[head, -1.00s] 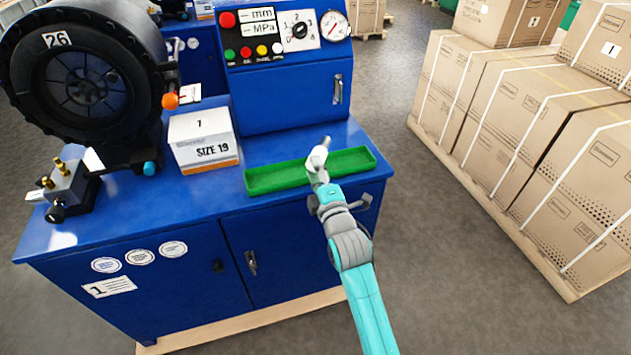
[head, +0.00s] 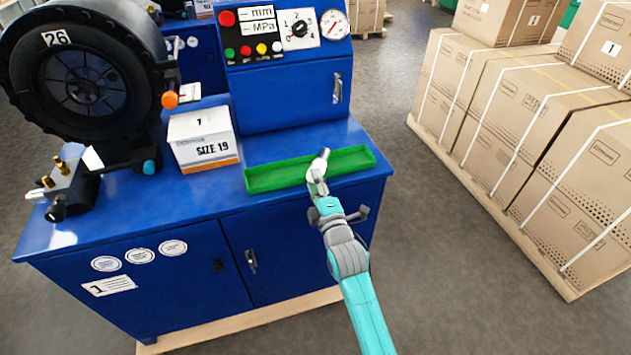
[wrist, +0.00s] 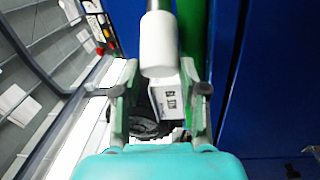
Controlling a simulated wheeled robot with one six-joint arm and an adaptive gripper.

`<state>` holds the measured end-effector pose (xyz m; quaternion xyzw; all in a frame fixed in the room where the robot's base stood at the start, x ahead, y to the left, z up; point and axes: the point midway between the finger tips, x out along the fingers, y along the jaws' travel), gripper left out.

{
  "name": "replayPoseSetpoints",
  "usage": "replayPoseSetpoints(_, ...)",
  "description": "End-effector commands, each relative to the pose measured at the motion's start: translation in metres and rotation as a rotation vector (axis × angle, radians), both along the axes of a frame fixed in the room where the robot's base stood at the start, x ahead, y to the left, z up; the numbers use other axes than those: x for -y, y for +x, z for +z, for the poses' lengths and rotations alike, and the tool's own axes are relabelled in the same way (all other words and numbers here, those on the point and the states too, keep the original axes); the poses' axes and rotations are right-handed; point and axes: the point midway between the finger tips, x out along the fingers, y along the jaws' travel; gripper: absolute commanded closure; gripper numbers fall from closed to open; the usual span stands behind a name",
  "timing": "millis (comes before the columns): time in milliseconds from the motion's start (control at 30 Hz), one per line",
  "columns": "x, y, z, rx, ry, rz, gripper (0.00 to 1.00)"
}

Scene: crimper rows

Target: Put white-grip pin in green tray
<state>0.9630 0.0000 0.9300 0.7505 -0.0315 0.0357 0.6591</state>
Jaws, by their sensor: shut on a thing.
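The white-grip pin shows in the wrist view (wrist: 158,45) as a white cylinder with a grey metal end, between the fingers. In the head view the pin (head: 317,168) is small, with its grey tip pointing up and right. My gripper (head: 317,186) is shut on the pin; its fingers also show in the wrist view (wrist: 160,95). The green tray (head: 275,179) lies on the blue bench top. The pin and gripper appear over the tray's middle and front wall; the exact height above it is unclear. The tray looks empty where visible.
A white SIZE 19 box (head: 203,140) stands left of the tray. A black crimper head (head: 85,85) and a small block with brass pins (head: 68,183) are farther left. A blue control cabinet (head: 290,95) rises behind the tray. Carton stacks (head: 510,110) stand right, across open floor.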

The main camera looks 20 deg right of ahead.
Motion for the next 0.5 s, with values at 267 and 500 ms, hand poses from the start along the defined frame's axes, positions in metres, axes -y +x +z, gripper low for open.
replayPoseSetpoints(267, 0.0, 0.0, -0.0008, -0.001, 0.0, 0.0, 0.32)
replayPoseSetpoints(500, 0.0, 0.0, 0.0026, 0.0, 0.0, 0.0, 0.32)
